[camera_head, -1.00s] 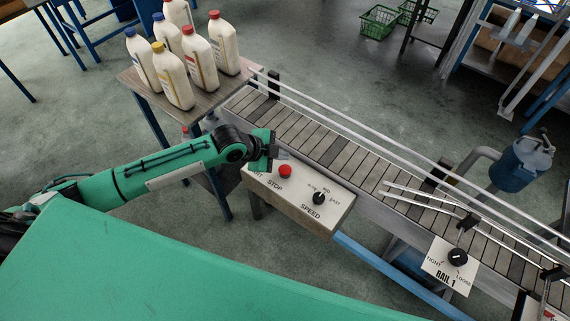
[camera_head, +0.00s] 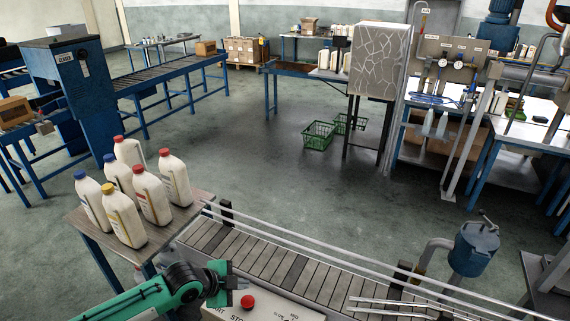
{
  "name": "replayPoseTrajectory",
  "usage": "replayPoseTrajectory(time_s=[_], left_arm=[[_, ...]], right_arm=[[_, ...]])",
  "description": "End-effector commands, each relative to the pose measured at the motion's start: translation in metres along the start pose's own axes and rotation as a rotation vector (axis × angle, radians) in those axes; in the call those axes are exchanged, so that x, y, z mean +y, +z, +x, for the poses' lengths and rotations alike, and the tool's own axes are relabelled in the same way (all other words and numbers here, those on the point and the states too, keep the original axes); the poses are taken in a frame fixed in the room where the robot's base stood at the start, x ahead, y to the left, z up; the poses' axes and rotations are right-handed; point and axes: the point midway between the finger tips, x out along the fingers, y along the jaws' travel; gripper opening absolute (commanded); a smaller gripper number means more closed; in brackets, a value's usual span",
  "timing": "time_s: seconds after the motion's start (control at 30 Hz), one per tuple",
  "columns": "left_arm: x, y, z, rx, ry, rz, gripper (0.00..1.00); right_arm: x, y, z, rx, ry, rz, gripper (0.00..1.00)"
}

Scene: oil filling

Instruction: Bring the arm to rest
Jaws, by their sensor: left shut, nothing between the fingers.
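My left arm is green and comes in from the lower left of the head view. Its dark left gripper (camera_head: 232,284) is shut and empty, just left of the red button (camera_head: 247,301) on the control box (camera_head: 270,313). Whether it touches the box cannot be told. The box is cut off by the bottom edge, and its "STOP" lettering partly shows. My right gripper is not in view.
Several white bottles (camera_head: 122,216) with coloured caps stand on a small table (camera_head: 88,227) above the arm. A slatted conveyor (camera_head: 262,259) with metal rails runs to the lower right. Green baskets (camera_head: 318,136) lie on the floor beyond. Open floor lies between.

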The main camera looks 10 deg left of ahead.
Motion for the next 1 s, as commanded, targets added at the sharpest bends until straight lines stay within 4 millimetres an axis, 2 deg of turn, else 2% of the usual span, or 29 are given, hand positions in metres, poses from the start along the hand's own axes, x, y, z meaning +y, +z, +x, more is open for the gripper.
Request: replayPoseTrajectory(time_s=[0.13,0.27,0.4,0.5,0.67,1.0], left_arm=[[0.018,-0.013,0.002,0.007,0.015,-0.034,0.0],[0.05,-0.036,0.001,0.006,0.037,-0.12,0.0],[0.085,-0.056,-0.009,-0.024,0.045,-0.262,0.0],[0.106,-0.062,-0.021,-0.063,0.039,-0.38,0.0],[0.136,-0.057,-0.048,-0.157,0.013,-0.596,0.0],[0.195,-0.018,-0.117,-0.416,-0.074,-1.016,0.0]], right_arm=[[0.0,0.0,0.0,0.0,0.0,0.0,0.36],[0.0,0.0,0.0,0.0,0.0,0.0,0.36],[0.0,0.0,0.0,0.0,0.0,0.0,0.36],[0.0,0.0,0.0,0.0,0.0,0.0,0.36],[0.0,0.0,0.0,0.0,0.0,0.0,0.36],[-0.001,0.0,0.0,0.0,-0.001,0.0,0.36]])
